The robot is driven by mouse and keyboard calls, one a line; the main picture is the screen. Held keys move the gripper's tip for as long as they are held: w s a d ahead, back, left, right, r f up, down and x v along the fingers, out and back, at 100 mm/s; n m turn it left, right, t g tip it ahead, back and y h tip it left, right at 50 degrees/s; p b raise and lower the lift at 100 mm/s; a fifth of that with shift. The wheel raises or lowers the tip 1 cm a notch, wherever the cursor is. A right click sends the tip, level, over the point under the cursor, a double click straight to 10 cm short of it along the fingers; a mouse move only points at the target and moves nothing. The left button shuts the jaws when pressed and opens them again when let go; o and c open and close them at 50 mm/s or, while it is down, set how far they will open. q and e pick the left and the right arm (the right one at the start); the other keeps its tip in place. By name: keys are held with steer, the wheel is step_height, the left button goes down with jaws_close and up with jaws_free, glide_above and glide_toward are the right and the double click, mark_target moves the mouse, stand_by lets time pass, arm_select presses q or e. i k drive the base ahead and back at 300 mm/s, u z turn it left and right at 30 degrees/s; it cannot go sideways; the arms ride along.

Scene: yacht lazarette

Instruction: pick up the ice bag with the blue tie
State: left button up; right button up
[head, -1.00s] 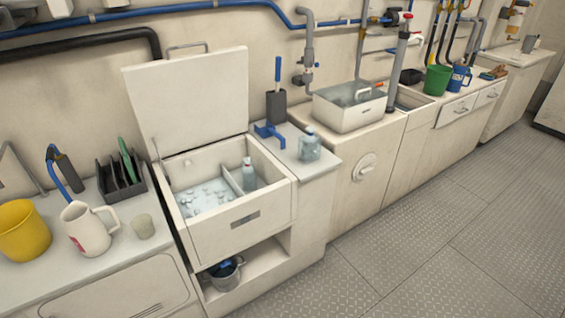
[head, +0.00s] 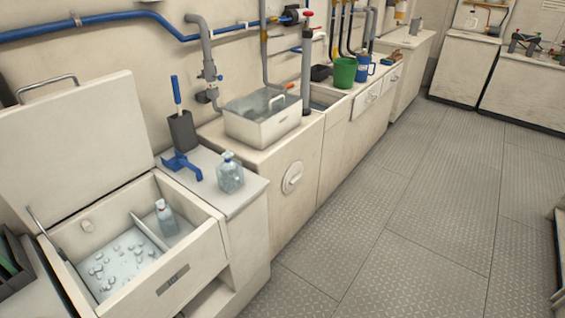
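A clear, squat container or bag with a bluish top (head: 230,176) stands on the counter right of the open chest; I cannot tell whether it is the ice bag or whether its top is a tie. A slimmer clear, bottle-like thing (head: 166,217) stands inside the open white chest (head: 172,283), beside a divider. Loose ice-like pieces (head: 118,262) lie on the chest's floor, left of the divider. No blue tie can be made out for sure. Neither of my grippers is in view.
The chest's raised lid (head: 75,145) leans at the left. A blue scoop-like tool (head: 181,165) and a dark holder with a blue handle (head: 182,130) stand near the clear container. A metal basin (head: 262,118) and green bucket (head: 344,72) are farther along. The patterned floor (head: 400,220) is clear.

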mark_target(230, 173)
steer(key=z, duration=0.25)
steer(key=i, duration=0.8)
steer(key=u, duration=0.65)
steer(key=i, duration=0.5)
steer(key=u, duration=0.45)
